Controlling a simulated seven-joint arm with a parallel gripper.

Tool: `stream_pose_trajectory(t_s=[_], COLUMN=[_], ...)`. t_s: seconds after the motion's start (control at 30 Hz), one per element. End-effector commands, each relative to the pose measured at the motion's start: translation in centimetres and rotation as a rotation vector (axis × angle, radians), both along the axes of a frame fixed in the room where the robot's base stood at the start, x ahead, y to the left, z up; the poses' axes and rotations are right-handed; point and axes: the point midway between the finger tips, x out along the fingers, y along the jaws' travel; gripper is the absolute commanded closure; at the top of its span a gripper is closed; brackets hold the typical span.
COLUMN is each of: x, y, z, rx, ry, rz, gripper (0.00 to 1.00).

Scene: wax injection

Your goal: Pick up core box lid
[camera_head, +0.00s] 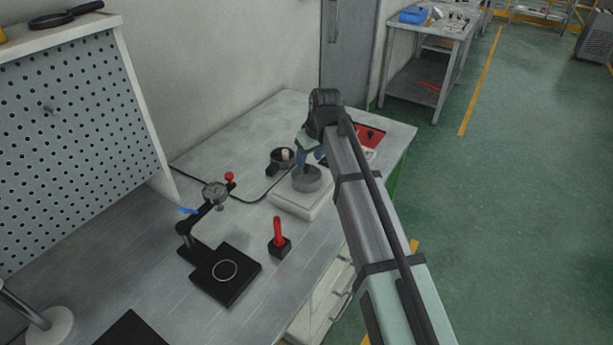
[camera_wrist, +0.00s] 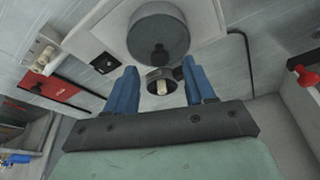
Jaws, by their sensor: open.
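A round grey piece (camera_head: 307,180) with a dark knob-like spot sits on a white block-shaped base (camera_head: 290,203). It may be the core box lid, but I cannot tell for sure. In the wrist view the grey disc (camera_wrist: 150,28) lies just beyond my fingertips. My gripper (camera_head: 311,160) is open and empty, with its blue fingers just above the grey piece. The wrist view shows the two fingers (camera_wrist: 158,78) apart, with a small dark pot (camera_wrist: 149,77) holding a beige piece visible between them. Contact with the grey piece cannot be made out.
The dark pot (camera_head: 274,165) stands behind the white base. A red panel (camera_head: 370,134) lies to the right, partly behind my arm. A black dial-gauge stand (camera_head: 226,275) and a red-handled tool (camera_head: 279,240) stand nearer on the bench (camera_head: 140,262).

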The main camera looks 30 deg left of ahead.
Motion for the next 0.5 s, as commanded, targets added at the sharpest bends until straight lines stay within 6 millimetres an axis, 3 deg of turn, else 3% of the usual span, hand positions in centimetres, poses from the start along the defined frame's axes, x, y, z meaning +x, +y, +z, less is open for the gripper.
stream_pose_trajectory(t_s=[0.3,0.5], x=[0.4,0.5], y=[0.8,1.0], z=[-3.7,-4.3], rx=[-0.001,0.001], ry=[0.0,-0.001], rz=[0.001,0.001], gripper=[0.46,0.46])
